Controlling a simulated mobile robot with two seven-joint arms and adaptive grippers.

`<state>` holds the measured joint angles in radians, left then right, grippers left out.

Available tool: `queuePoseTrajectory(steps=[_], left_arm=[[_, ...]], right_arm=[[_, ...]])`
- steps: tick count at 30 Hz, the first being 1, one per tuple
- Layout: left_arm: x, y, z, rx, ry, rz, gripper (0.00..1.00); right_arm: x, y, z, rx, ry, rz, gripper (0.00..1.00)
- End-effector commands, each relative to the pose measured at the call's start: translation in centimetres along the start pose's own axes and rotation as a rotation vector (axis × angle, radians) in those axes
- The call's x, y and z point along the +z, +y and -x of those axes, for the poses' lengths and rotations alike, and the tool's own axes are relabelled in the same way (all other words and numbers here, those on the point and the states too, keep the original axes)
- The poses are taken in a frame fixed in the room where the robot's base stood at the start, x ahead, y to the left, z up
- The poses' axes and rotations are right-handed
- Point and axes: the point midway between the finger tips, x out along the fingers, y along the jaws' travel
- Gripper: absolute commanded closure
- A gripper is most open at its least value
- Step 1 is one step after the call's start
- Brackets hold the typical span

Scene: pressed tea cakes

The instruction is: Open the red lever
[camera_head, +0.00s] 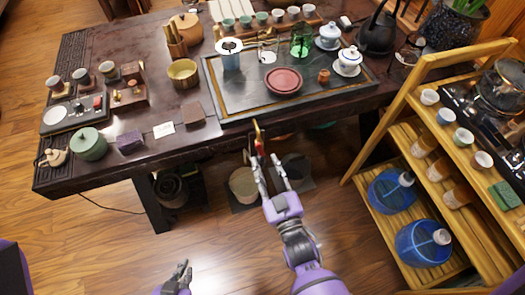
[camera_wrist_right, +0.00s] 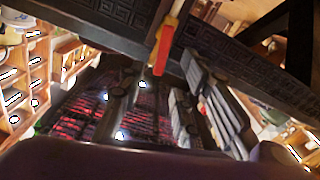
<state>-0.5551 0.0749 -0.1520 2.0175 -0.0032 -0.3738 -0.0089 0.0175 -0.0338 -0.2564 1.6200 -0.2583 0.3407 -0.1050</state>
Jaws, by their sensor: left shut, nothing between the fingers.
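The red lever (camera_head: 259,142), with a yellow end, shows at the front edge of the dark tea table. The right wrist view also shows the red lever (camera_wrist_right: 165,48), hanging in front of the carved table edge. My right gripper (camera_head: 265,163) is open, its fingers pointing at the lever from the near side. In the right wrist view its fingers (camera_wrist_right: 160,76) stand apart, with the lever's lower end near the space between their tips. I cannot tell whether they touch it. My left gripper (camera_head: 182,270) is shut and empty, low over the floor.
The dark table (camera_head: 70,165) carries a tea tray (camera_head: 228,108), a red-brown dish (camera_head: 283,81), a green jar (camera_head: 89,143) and cups. A wooden shelf (camera_head: 352,165) with blue water jugs (camera_head: 422,245) stands at the right. Buckets (camera_head: 243,185) sit under the table. Floor at front left is clear.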

Motion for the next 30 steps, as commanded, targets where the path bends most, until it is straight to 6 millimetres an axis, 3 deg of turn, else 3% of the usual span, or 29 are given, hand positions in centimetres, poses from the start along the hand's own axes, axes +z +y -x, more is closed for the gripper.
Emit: queuePoseTrajectory(steps=[3,9,20,28,30], left_arm=[[-0.4,0.1,0.1,0.001,0.005,0.004,1.0],[-0.4,0.1,0.2,0.001,0.006,0.004,1.0],[-0.2,0.0,0.3,0.0,0.001,0.003,1.0],[-0.1,0.0,0.3,-0.001,0.0,0.002,1.0],[-0.1,0.0,0.3,-0.001,0.0,0.002,1.0]], right_arm=[[-0.3,0.0,-2.3,0.0,0.005,-0.002,0.69],[-0.1,0.0,-4.8,0.001,0.002,-0.002,0.69],[0.0,-0.1,-5.6,0.0,-0.001,-0.003,0.69],[0.0,-0.1,-5.5,0.0,-0.001,-0.002,1.0],[0.0,0.0,-5.5,0.0,-0.001,-0.002,1.0]])
